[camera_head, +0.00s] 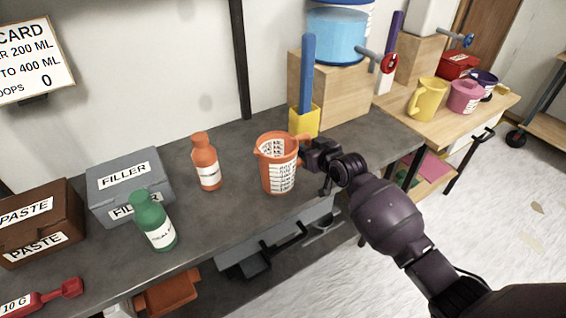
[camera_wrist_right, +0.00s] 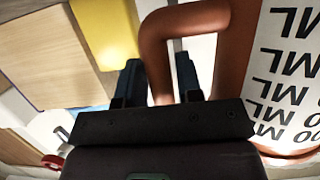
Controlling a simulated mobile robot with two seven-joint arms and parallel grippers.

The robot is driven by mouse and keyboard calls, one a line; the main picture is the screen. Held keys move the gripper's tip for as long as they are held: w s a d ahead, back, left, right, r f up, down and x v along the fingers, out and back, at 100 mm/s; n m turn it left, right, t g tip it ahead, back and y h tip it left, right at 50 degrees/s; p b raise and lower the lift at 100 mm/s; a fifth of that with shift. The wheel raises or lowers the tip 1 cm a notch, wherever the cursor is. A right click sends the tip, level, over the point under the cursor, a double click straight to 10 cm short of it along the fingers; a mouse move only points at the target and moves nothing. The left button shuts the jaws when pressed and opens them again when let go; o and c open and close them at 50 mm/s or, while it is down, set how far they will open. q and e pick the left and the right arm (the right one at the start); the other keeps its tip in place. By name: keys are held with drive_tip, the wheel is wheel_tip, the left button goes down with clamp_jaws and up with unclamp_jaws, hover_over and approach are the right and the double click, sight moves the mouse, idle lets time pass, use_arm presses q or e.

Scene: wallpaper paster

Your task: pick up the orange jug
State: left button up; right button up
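The orange jug (camera_head: 277,166) with white measuring marks stands upright on the grey workbench (camera_head: 215,222). My right gripper (camera_head: 310,152) is at its handle, on the jug's right side. In the right wrist view the handle (camera_wrist_right: 155,60) lies between the two dark fingers (camera_wrist_right: 160,80), one inside the loop and one outside. The fingers sit close around the handle, and the gripper looks shut on it. The jug's marked wall (camera_wrist_right: 285,80) fills the right of that view. My left gripper is not in view.
An orange bottle (camera_head: 206,162) stands left of the jug, with a green bottle (camera_head: 154,222) and grey filler box (camera_head: 129,184) farther left. Behind the jug are a yellow holder (camera_head: 305,121) and wooden block (camera_head: 343,98). Bench in front of the jug is clear.

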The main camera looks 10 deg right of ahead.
clamp_jaws()
drive_tip(key=shift+r, duration=0.1)
